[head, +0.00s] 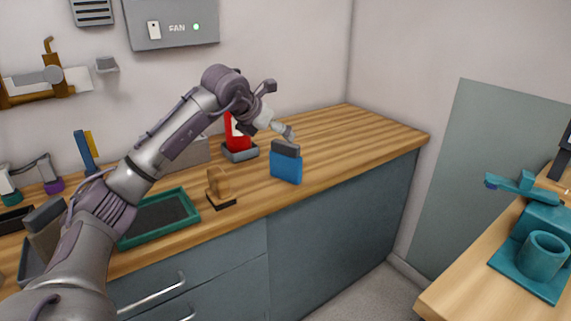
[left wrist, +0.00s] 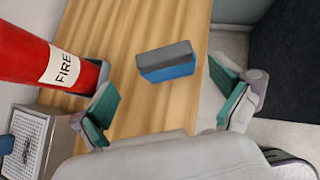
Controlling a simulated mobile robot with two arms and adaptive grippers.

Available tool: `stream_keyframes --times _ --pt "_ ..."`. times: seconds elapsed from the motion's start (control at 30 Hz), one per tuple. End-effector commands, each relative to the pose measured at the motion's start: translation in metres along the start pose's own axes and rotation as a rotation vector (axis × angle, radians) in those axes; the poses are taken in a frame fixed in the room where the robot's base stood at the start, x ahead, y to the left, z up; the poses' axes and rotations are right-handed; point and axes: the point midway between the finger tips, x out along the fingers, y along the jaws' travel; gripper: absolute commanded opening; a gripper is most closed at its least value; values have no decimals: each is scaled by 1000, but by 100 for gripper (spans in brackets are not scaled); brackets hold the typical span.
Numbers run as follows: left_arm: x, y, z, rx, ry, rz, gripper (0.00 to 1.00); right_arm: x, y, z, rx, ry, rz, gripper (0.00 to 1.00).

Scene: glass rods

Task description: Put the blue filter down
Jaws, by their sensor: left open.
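The blue filter (head: 286,168) is a small blue block with a dark grey top. It stands upright on the wooden counter (head: 345,140), close to the front edge. My left gripper (head: 284,132) is just above and behind it in the head view. In the left wrist view the filter (left wrist: 168,70) stands on the wood beyond the gap between the open green-padded fingers (left wrist: 165,103). Neither finger touches it, and nothing is between the pads. My right gripper is not in view.
A red fire extinguisher (head: 236,135) stands behind the filter, left of my gripper. A wooden-handled stamp-like item (head: 218,188) and a green-rimmed tray (head: 191,205) lie to the left. The counter to the right is clear. A teal machine (head: 540,255) stands on another counter.

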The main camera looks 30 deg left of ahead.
Motion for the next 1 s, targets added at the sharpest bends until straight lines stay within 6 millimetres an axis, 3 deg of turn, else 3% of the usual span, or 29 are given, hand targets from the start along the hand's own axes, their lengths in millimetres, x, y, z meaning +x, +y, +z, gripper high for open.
stream_keyframes --times 0.6,0.9,1.0 --pt "72 -5 0 -1 0 -4 100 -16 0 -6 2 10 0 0" --pt "77 -4 0 1 0 -2 100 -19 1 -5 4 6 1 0" --pt "77 -4 0 1 0 -3 83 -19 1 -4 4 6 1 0"
